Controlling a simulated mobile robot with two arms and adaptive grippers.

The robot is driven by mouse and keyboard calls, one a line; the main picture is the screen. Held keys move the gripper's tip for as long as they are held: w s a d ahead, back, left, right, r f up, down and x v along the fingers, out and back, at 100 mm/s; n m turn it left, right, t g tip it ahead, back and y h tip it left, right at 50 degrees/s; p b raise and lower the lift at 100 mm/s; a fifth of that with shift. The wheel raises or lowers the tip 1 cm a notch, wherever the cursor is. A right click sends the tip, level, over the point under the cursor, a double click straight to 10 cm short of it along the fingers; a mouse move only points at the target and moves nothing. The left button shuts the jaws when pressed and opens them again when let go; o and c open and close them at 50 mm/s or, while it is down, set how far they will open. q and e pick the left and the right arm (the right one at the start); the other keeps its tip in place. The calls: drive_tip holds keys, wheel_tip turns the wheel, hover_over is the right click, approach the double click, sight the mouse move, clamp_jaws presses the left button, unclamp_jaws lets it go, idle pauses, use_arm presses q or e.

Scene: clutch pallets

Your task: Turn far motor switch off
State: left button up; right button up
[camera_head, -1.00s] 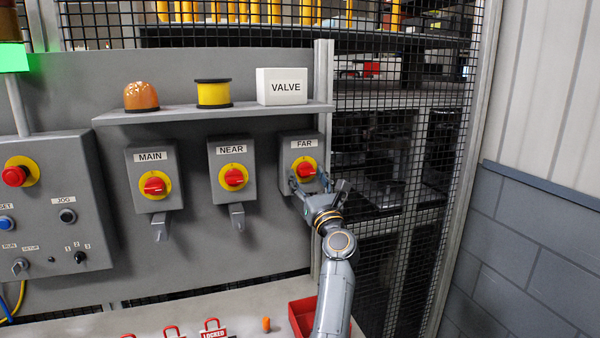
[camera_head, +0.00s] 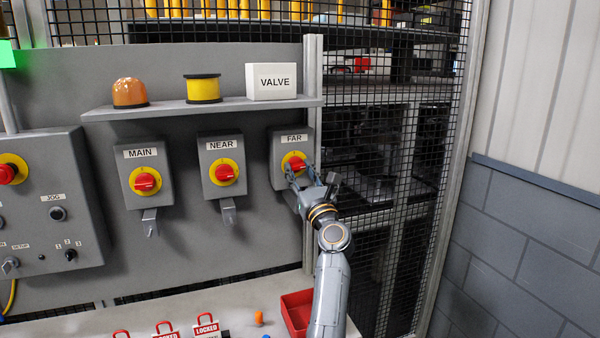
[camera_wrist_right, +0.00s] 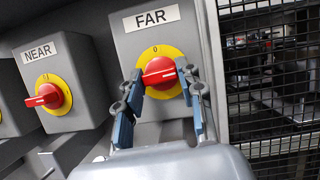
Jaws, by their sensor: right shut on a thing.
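The FAR switch (camera_head: 283,148) is a grey box with a yellow disc and a red knob, right of the NEAR switch (camera_head: 221,145) and MAIN switch (camera_head: 144,155). My right gripper (camera_head: 299,170) reaches up to it. In the right wrist view, its two blue-padded fingers are shut on the red knob (camera_wrist_right: 159,72), one on each side. The knob lies roughly sideways, slightly tilted, with a 0 mark above it on the yellow disc (camera_wrist_right: 166,103). My fingers hide part of the disc. My left gripper is not in view.
Mesh fencing (camera_head: 400,120) stands right of the switch. Below are red LOCKED padlocks (camera_head: 206,328) and a red tray (camera_head: 297,312).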

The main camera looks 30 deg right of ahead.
drive_tip(key=n+y, duration=0.1)
drive_tip(key=n, duration=0.2)
drive_tip(key=n+y, duration=0.2)
drive_tip(key=n, duration=0.1)
drive_tip(key=shift+d+r+b, duration=0.15)
drive_tip(key=shift+d+b, duration=0.05)
drive_tip(key=shift+b, duration=0.2)
drive_tip(key=n+y, duration=0.1)
drive_tip(key=n, duration=0.2)
drive_tip(key=n+y, duration=0.1)
drive_tip(key=n, duration=0.2)
drive_tip(key=shift+d+r+g+y, duration=0.1)
drive_tip(key=shift+r+g+y, duration=0.1)
drive_tip(key=shift+g+y, duration=0.2)
drive_tip(key=n, duration=0.2)
drive_tip(key=n+g+y+p, duration=0.1)
drive_tip(key=n, duration=0.1)
drive_tip(key=shift+s+r, duration=0.1)
drive_tip(key=shift+r, duration=0.1)
drive_tip(key=shift+d+r+n+g+y+p, duration=0.15)
drive_tip(key=shift+n+g+p, duration=0.45)
drive_tip(key=shift+n, duration=0.75)
drive_tip(key=shift+a+n+g+y+p, duration=0.15)
drive_tip(key=shift+n+g+p, duration=0.4)
drive_tip(key=shift+n, duration=0.8)
drive_tip(key=shift+d, duration=0.1)
